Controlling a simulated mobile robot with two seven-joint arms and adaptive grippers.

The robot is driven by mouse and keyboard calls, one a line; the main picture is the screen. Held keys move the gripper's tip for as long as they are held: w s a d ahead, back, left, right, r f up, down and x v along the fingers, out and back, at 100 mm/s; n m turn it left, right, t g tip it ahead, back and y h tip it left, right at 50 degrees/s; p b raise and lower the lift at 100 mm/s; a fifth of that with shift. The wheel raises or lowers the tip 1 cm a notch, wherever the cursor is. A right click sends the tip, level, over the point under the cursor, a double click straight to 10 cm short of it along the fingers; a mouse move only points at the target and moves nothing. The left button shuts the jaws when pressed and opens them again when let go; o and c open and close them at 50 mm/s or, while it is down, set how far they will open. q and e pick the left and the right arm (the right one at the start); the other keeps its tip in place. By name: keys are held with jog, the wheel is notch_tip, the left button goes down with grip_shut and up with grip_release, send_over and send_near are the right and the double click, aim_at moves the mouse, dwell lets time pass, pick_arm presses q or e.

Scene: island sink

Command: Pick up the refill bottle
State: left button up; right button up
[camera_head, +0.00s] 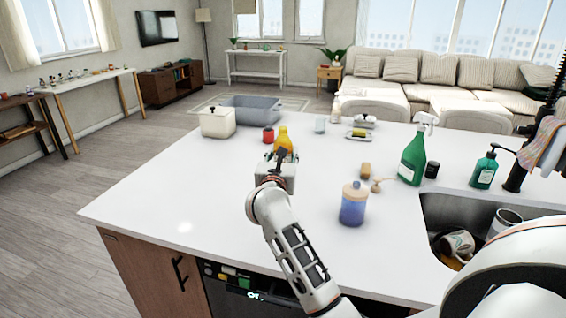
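A yellow bottle (283,138) with a narrow top stands upright near the middle of the white island; it looks most like the refill bottle. My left gripper (279,157) is dark and reaches up to the front of this bottle, hiding its lower part. I cannot tell whether the fingers touch it or are open or shut. A pale grey box-like thing (289,180) lies around and under the gripper, mostly hidden by it. My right gripper is not in view.
A red can (268,135) stands just left of the yellow bottle. A white lidded pot (217,122) and grey bin (250,110) are farther left. A blue jar (353,205), green spray bottle (412,160) and sink (432,212) are right. The island's left front is clear.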

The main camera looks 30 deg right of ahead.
aim_at(283, 128)
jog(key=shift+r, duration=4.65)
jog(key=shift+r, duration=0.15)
